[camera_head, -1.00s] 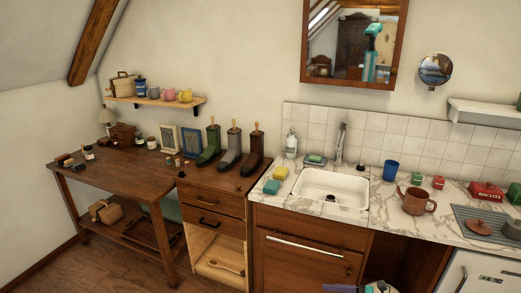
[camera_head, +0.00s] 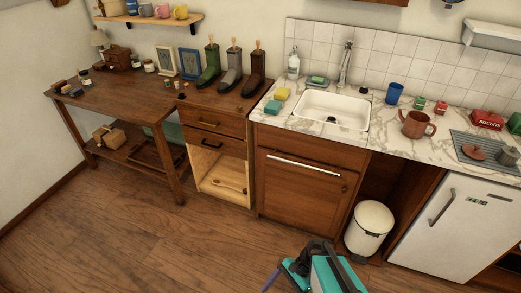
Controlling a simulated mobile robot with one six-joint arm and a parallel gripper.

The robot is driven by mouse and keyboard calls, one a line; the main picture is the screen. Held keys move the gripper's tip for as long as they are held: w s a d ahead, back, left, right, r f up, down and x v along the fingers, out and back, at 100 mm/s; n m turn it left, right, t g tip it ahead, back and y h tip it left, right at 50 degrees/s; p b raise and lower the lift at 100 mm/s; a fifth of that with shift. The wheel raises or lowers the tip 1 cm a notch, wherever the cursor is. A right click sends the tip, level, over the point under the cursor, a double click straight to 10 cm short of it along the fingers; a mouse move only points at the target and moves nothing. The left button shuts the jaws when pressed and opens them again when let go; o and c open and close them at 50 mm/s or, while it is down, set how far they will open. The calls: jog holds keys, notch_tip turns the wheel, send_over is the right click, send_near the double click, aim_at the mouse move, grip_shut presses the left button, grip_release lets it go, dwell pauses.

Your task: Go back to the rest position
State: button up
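My arm, with teal and dark parts, shows at the bottom edge of the head view, right of centre. My gripper (camera_head: 290,270) seems to be at its left side, where a thin bluish piece points down-left. The fingertips are not clear and the frame cuts the arm off, so I cannot tell if it is open or shut. No held object can be made out. The arm shows over the wooden floor (camera_head: 150,240), in front of the sink cabinet (camera_head: 300,185).
A white bin (camera_head: 369,229) stands right of my arm, beside a white fridge (camera_head: 447,225). An open compartment (camera_head: 222,175) is under the drawers. A wooden table (camera_head: 125,95) stands left. The marble counter (camera_head: 390,130) holds a sink and a brown pot. Floor at left is clear.

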jog(key=s+d+f+n+h, duration=0.2)
jog(key=d+n+h, duration=0.1)
jog(key=d+n, duration=0.2)
jog(key=s+d+f+n+h, duration=0.2)
jog(key=s+d+n+h, duration=0.1)
jog(key=d+n, duration=0.3)
jog(key=shift+f+n+h, duration=0.4)
jog(key=shift+n+h, duration=0.2)
jog(key=shift+n, duration=0.2)
